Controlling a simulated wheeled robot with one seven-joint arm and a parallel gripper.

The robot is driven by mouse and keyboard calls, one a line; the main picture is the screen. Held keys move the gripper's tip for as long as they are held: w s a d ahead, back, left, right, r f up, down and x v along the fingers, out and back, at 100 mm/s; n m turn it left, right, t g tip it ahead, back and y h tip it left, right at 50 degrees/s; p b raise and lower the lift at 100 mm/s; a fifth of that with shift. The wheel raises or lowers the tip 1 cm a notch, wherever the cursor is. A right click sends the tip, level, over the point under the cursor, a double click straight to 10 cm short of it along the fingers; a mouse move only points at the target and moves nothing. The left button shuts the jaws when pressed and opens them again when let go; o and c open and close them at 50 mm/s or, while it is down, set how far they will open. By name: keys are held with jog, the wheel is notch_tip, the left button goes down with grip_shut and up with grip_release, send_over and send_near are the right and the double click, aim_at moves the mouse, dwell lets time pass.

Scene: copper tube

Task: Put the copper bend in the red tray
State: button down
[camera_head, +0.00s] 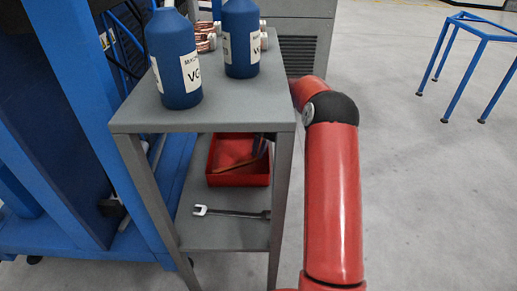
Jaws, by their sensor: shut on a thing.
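The red tray (240,179) sits on the lower shelf of a grey two-level cart. A thin brownish-orange piece and a dark blue tool-like shape (260,145) lie in or over it, partly hidden by the upper shelf; I cannot tell exactly what they are. Copper pieces (206,37) stand at the back of the cart top, partly hidden by the bottles. I cannot make out which is the copper bend. My red arm rises on the right side of the cart and bends away behind its top. My gripper is hidden.
Two blue labelled bottles (179,62) (241,40) stand on the cart top (222,108). A wrench (232,212) lies on the lower shelf in front of the tray. A blue frame is at left. A blue stand (463,62) is at far right, with clear floor before it.

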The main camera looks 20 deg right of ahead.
jog(key=c, duration=1.4)
grip_release()
jog(key=shift+f, duration=0.1)
jog(key=shift+c, duration=0.2)
jog(key=shift+r, duration=0.35)
jog(key=p+v, duration=0.1)
jog(key=v, duration=0.7)
jog(key=shift+s+a, duration=0.1)
